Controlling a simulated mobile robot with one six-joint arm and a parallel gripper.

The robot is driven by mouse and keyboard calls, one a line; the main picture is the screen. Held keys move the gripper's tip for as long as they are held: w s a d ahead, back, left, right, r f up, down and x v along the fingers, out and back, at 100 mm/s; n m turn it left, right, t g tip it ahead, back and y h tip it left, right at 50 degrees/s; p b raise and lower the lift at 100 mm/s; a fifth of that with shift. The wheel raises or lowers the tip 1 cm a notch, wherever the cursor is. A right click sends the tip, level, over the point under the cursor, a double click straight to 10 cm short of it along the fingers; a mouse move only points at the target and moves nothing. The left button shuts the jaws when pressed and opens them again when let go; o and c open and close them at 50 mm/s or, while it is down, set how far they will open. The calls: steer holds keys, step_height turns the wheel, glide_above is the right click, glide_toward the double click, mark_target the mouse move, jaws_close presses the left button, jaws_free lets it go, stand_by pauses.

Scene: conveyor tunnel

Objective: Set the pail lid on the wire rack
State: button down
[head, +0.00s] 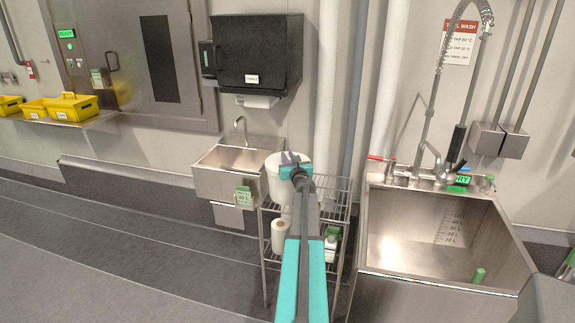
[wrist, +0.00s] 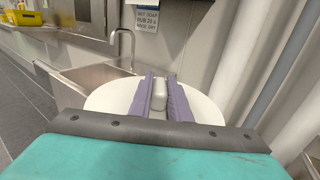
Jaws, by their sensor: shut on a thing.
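The white pail (head: 276,186) stands on the top shelf of the wire rack (head: 333,184), at its left side. The round white pail lid (head: 276,160) is at the pail's mouth. I cannot tell whether it rests on the rim or is slightly raised. In the wrist view the lid (wrist: 103,98) fills the space ahead, with a pale upright grip (wrist: 159,97) at its middle. My gripper (wrist: 160,84) is shut on that grip, a purple finger on each side. In the head view my gripper (head: 290,167) is over the pail, and my arm hides part of the rack.
A paper roll (head: 279,236) and small bottles (head: 331,246) stand on the rack's lower shelf. A small hand sink (head: 222,180) is left of the rack, a deep steel sink (head: 400,235) right. White pipes (head: 327,90) rise behind. The floor at left is clear.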

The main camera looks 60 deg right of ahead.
mark_target(288, 156)
steer(key=shift+r+p, duration=0.55)
steer(key=shift+r, duration=0.45)
steer(key=shift+r, duration=0.35)
steer(key=shift+r+p, duration=0.2)
steer(key=shift+p, duration=0.1)
steer(key=shift+r, duration=0.1)
